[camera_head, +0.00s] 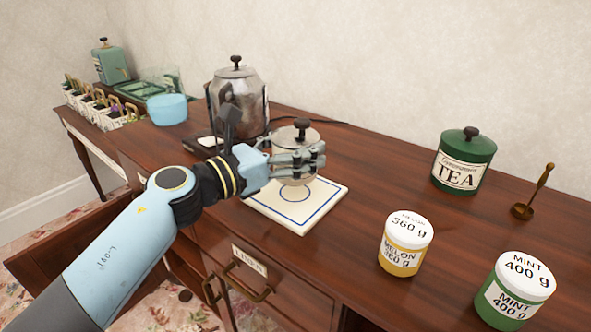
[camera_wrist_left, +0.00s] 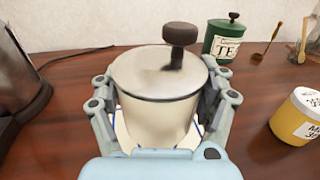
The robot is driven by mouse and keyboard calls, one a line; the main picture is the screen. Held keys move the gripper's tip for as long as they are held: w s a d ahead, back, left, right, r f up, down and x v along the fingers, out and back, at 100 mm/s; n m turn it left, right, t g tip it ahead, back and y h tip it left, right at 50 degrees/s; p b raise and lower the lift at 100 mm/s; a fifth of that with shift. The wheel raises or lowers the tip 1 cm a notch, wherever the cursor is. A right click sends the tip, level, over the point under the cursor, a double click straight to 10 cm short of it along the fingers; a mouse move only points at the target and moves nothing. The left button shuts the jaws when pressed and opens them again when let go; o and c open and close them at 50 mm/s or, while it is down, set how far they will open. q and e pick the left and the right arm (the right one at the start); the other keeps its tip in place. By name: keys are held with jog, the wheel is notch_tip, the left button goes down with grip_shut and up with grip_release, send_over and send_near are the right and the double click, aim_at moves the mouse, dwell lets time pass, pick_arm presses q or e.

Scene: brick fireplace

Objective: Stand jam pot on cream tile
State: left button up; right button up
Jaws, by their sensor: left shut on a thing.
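The jam pot (camera_head: 299,137) is a cream pot with a metallic lid and a dark knob. My left gripper (camera_head: 297,161) is shut on it, with fingers on both sides of its body. The pot looks upright in the left wrist view (camera_wrist_left: 158,115). The cream tile (camera_head: 319,208) is a pale square with a blue ring and blue border line, lying on the dresser top. My right gripper is not in view.
A metal kettle (camera_head: 238,95) stands close behind-left of the tile. A yellow melon jar (camera_head: 405,243), a mint jar (camera_head: 515,290), a green tea tin (camera_head: 464,161) and a brass scoop (camera_head: 533,192) stand to the right. The wood between tile and tea tin is clear.

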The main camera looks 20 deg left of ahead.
pick_arm(q)
jog(key=shift+f+b, duration=0.65)
jog(key=shift+f, duration=1.2)
jog(key=shift+f, duration=0.2)
jog(key=o, duration=1.6)
jog(key=shift+r, duration=0.2)
jog(key=b+v, duration=0.1)
jog(key=v, duration=0.4)
jog(key=b+v, duration=0.1)
jog(key=v, duration=0.5)
jog(key=shift+f, duration=0.25)
jog(key=shift+s+a+r, duration=0.2)
jog(key=shift+s+a, duration=0.15)
jog(key=shift+s, duration=0.15)
